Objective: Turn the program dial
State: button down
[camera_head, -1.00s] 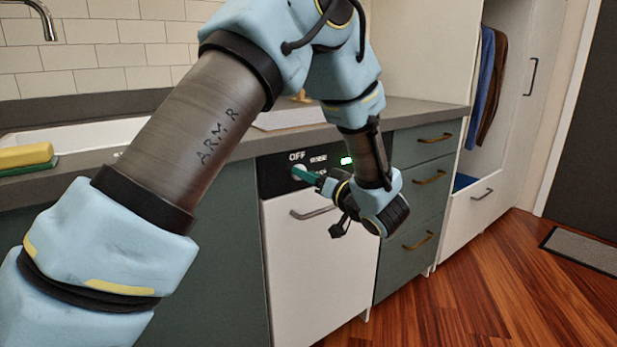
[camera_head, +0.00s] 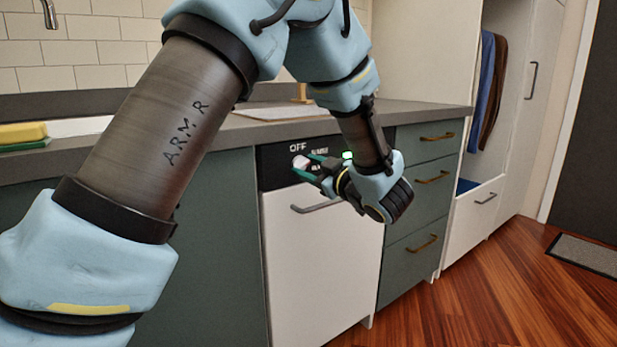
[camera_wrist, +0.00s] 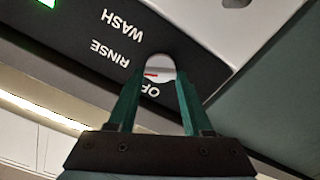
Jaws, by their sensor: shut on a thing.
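The program dial (camera_wrist: 158,68) is a pale round knob with a short red mark, on the black control panel (camera_wrist: 185,52) of a white-fronted appliance (camera_head: 320,255). In the wrist view the panel's labels WASH, RINSE and OFF appear upside down around it. The red mark lies roughly sideways, on the side of the RINSE label; its exact setting is hard to tell. My gripper (camera_wrist: 157,85) has its two green fingers on either side of the dial and is shut on it. In the head view the dial (camera_head: 301,162) shows at the fingertips (camera_head: 307,167).
A green light (camera_head: 347,155) glows on the panel right of the dial. The appliance's bar handle (camera_head: 316,207) sits below my gripper. Green drawers (camera_head: 420,190) stand to the right, under the grey counter (camera_head: 425,110). A yellow sponge (camera_head: 22,133) lies far left.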

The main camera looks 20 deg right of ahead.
jog(key=n+b, duration=0.3)
jog(key=shift+f+n+b, duration=0.35)
jog(key=shift+n, duration=0.05)
jog(key=n+b, duration=0.3)
jog(key=b, duration=0.1)
jog(key=shift+a+f+n, duration=0.1)
jog(key=shift+n, duration=0.2)
jog(key=n+b, duration=0.3)
jog(key=b, duration=0.1)
jog(key=shift+n+b, duration=1)
jog(key=shift+b, duration=0.3)
jog(key=shift+r, duration=0.2)
jog(key=shift+c, duration=1.6)
grip_release()
jog(key=shift+s, duration=0.15)
